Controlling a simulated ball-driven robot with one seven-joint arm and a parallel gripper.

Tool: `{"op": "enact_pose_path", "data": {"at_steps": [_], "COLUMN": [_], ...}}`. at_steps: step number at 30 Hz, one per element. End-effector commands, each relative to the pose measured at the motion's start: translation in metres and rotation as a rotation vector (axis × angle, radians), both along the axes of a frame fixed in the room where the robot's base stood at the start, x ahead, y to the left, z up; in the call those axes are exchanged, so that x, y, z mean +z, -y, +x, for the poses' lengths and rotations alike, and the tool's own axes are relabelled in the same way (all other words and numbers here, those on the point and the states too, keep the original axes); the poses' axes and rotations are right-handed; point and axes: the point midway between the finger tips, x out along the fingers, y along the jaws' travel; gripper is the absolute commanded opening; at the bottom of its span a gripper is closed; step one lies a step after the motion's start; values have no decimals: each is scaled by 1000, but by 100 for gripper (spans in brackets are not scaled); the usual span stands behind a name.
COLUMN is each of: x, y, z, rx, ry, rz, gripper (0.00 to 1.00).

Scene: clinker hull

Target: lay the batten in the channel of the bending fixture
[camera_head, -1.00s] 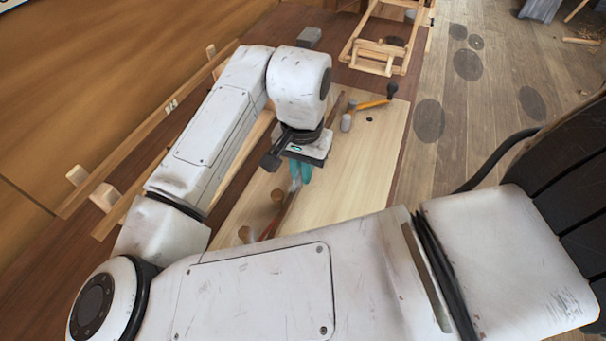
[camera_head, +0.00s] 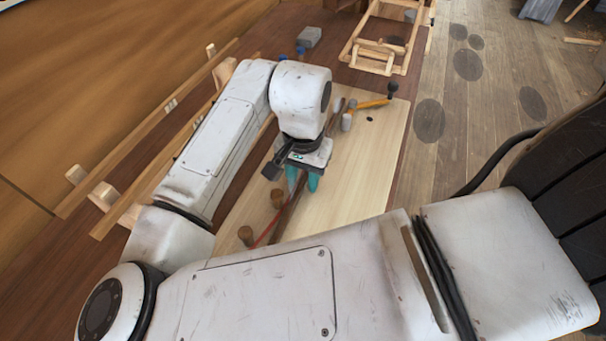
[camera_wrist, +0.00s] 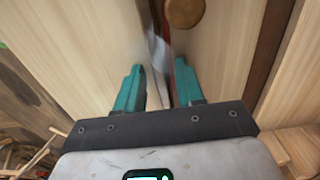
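The bending fixture is a pale board (camera_head: 366,170) with wooden pegs (camera_head: 277,198) and grey pegs (camera_head: 347,122). A dark brown strip, seemingly the batten (camera_head: 285,217), runs lengthwise along the board beneath my gripper (camera_head: 303,181), with a thin red line beside it. In the wrist view, my gripper's teal fingers (camera_wrist: 159,70) stand apart, with a narrow dark strip and a pale grey blur between them. I see no clear contact with either finger. My arm hides much of the strip, and I cannot tell whether it is seated in the channel.
An orange-handled tool (camera_head: 374,103) lies at the board's far right. A wooden frame (camera_head: 380,45) stands beyond it. A grey block (camera_head: 309,37) sits at the back of the dark bench. Peg-held rails run along the left. The board's right side is clear.

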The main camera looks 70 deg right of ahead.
Motion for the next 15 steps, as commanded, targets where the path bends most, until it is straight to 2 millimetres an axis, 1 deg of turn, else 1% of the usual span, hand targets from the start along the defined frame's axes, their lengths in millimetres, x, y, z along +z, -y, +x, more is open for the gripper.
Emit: {"op": "enact_pose_path", "data": {"at_steps": [5, 7, 11, 15], "x": [8, 17, 43, 72], "y": [0, 0, 1, 0], "z": [0, 1, 1, 1], "rx": [0, 0, -2, -2], "ry": [1, 2, 3, 3], "rz": [-1, -1, -2, -1], "gripper": [38, 38, 38, 38]}}
